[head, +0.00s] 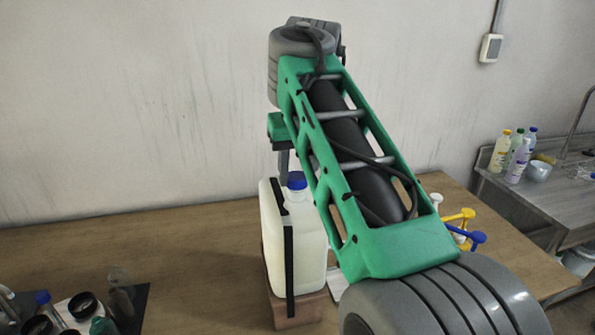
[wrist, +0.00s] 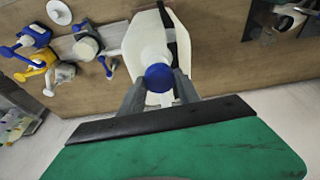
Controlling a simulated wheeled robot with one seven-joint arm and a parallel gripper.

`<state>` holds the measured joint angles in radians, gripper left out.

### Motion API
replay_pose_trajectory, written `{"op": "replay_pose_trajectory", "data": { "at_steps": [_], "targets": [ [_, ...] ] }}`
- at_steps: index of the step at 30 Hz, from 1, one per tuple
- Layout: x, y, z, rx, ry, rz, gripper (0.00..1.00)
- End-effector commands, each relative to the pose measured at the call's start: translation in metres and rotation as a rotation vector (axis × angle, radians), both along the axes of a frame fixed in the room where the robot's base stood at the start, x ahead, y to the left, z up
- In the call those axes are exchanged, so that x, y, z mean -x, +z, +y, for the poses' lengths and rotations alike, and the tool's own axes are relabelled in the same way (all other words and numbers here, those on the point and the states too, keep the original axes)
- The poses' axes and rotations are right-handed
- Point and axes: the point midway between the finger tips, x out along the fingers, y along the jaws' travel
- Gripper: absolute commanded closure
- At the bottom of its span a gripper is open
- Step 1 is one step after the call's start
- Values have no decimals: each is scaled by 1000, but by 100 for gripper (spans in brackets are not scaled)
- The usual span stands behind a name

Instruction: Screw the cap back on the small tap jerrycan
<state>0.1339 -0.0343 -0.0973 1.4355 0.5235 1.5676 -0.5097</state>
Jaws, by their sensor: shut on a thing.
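A pale, translucent jerrycan (head: 305,240) with a black strap down its side stands upright on a brown block on the wooden table. A blue cap (head: 297,180) shows at its top, partly behind my arm. In the wrist view the blue cap (wrist: 160,75) sits between the two grey fingers of my gripper (wrist: 161,88), over the white jerrycan (wrist: 150,35). My gripper is shut on the cap. In the head view only part of my gripper (head: 284,160) shows. I cannot tell how far the cap is seated on the neck. No tap is clearly visible.
Blue, yellow and white pump tops (head: 465,225) stand right of the jerrycan, partly behind my arm. A dark mat with bottles and jars (head: 85,305) lies at the front left. A sink counter with bottles (head: 518,155) stands at right.

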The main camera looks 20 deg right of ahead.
Motion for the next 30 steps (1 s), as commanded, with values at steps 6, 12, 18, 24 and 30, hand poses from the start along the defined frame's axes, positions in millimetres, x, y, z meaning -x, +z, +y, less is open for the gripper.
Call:
{"op": "replay_pose_trajectory", "data": {
  "at_steps": [6, 12, 18, 24, 30],
  "targets": [
    [0, -1, 0, 0, 0, 0, 100],
    [0, -4, 0, 0, -1, 0, 100],
    [0, -8, 0, 0, 0, -1, 100],
    [0, -10, 0, 0, 0, -1, 100],
    [0, -10, 0, 0, 0, -1, 100]
  ]
}}
